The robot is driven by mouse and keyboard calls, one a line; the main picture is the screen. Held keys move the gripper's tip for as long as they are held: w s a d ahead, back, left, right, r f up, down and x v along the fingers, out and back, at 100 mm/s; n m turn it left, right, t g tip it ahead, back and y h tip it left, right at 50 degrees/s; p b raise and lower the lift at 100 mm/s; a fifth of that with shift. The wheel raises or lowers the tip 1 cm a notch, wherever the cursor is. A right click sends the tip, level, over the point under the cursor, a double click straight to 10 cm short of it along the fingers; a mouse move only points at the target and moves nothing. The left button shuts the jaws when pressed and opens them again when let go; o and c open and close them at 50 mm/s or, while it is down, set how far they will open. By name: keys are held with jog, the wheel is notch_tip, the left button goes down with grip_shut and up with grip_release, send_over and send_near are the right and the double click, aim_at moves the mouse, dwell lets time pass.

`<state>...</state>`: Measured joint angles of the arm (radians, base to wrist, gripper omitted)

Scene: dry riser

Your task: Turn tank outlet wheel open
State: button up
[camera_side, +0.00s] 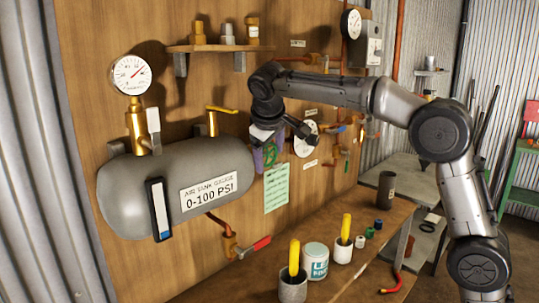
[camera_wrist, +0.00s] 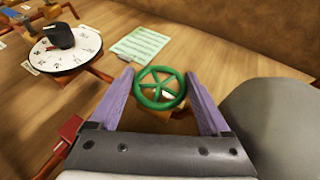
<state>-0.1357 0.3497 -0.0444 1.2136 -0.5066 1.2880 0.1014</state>
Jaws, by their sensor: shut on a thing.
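The green spoked wheel (camera_wrist: 160,90) sits between the two purple fingers of my gripper (camera_wrist: 160,80) in the wrist view. My gripper is shut on it, with one finger at each side of the rim. In the side view my gripper (camera_side: 266,146) is at the right end of the grey tank (camera_side: 150,190), and a bit of the green wheel (camera_side: 270,156) shows behind the fingers. The tank carries a label reading "AIR TANK GAUGE 0-100 PSI". How far the wheel is turned cannot be told.
A round dial with a black knob (camera_wrist: 60,36) and a green paper (camera_wrist: 139,46) are on the board near the wheel. A red-handled valve (camera_side: 254,247) is below the tank, a yellow lever (camera_side: 222,109) above. Cups and small parts stand on the bench (camera_side: 350,275).

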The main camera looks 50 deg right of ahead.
jog(key=o, duration=1.2)
jog(key=v, duration=1.4)
jog(key=shift+a+f, duration=0.1)
jog(key=shift+f, duration=0.1)
